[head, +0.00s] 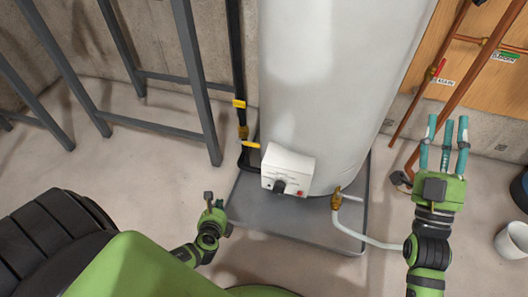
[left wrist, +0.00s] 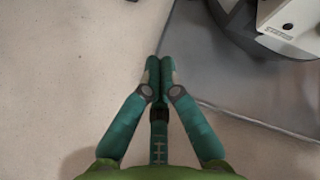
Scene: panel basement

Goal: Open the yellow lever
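Two yellow lever handles are on the dark pipe left of the white tank in the head view. The upper one (head: 239,103) lies across the pipe. The lower one (head: 251,144) sticks out to the right, near the white control box. I cannot tell which of them the task means. My left gripper (head: 213,210) is below and left of both levers, apart from them. In the left wrist view its fingers (left wrist: 160,68) are together with nothing visible between them. My right gripper (head: 444,140) is right of the tank, its fingers spread and empty.
The white tank (head: 335,80) stands in a grey tray (head: 290,228). Its control box (head: 288,170) juts forward near the lower lever. Grey metal framing (head: 198,85) stands left of the pipe. A brass drain valve (head: 336,201) with a white hose is at right. A white bucket (head: 513,240) stands far right.

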